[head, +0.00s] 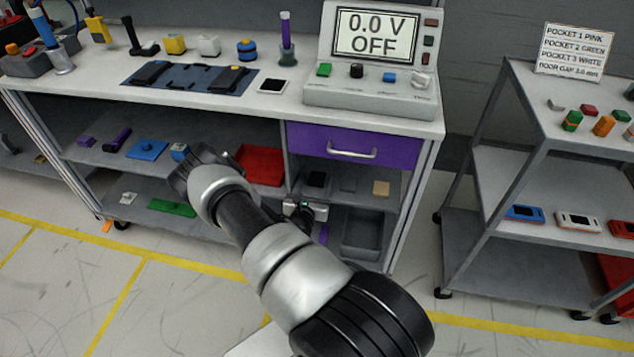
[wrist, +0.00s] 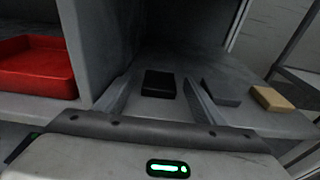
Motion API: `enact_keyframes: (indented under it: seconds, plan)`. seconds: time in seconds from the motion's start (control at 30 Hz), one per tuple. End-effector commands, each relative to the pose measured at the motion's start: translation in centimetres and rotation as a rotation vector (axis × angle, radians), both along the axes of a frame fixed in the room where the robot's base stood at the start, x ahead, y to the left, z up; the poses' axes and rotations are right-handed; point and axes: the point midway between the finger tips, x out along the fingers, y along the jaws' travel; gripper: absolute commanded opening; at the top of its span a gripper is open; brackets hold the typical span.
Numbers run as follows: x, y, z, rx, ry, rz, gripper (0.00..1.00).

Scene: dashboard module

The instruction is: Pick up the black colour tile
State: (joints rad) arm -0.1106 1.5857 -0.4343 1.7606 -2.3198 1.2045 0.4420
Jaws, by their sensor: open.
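The black colour tile (head: 316,179) lies flat on the middle shelf under the purple drawer, at the left of a short row. In the wrist view the black tile (wrist: 158,84) appears between the two fingers of my gripper (wrist: 158,79), which are spread wide with nothing held. I cannot tell whether the fingertips reach the tile or stop short of it. In the head view my gripper (head: 304,210) is at the front of this shelf opening, just below the tile, partly hidden by my arm.
A grey tile (wrist: 221,93) and a tan tile (wrist: 271,98) lie to the right of the black tile. A vertical divider and a red tray (wrist: 38,67) are to the left. The purple drawer (head: 352,149) is above. A grey bin (head: 362,232) stands below.

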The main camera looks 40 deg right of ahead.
Motion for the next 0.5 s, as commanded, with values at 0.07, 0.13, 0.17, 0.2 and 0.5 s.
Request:
enact_keyframes:
  seconds: [0.07, 0.13, 0.17, 0.2, 0.5]
  plan:
    - [0.45, -0.50, -0.20, 0.001, 0.001, 0.000, 0.62]
    - [0.53, -0.59, -0.15, 0.001, 0.002, 0.000, 0.62]
    - [0.51, -0.57, -0.13, 0.000, 0.003, 0.000, 0.62]
    - [0.50, -0.56, -0.11, 0.000, 0.003, 0.000, 0.62]
    - [0.48, -0.53, -0.12, 0.000, 0.001, 0.000, 0.22]
